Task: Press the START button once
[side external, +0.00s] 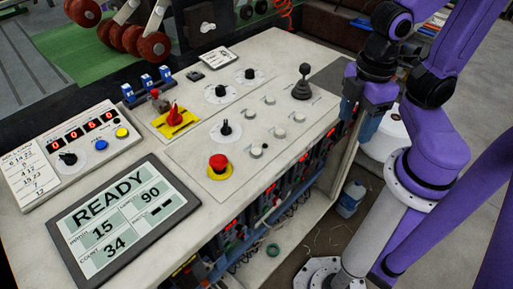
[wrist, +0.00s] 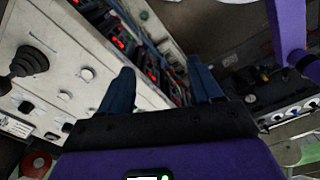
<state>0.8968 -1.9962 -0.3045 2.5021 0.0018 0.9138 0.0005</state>
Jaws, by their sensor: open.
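The control panel (side external: 215,150) carries several pale round push buttons, including one (side external: 280,133) near its middle and one (side external: 256,152) nearer the front. Their labels are too small to read, so I cannot tell which is START. Similar pale buttons show at the left of the wrist view, one of them (wrist: 87,74) beside the joystick. My gripper (side external: 359,112) is beyond the panel's right edge, apart from the buttons. In the wrist view, my gripper (wrist: 160,70) has its two blue fingers spread with nothing between them.
A black joystick (side external: 302,84) stands upright at the panel's right end. A red emergency-stop knob (side external: 218,163), dark rotary knobs and a red switch on a yellow plate (side external: 174,118) share the top. The display (side external: 122,218) reads READY. Below the panel is an open cabinet with red lights.

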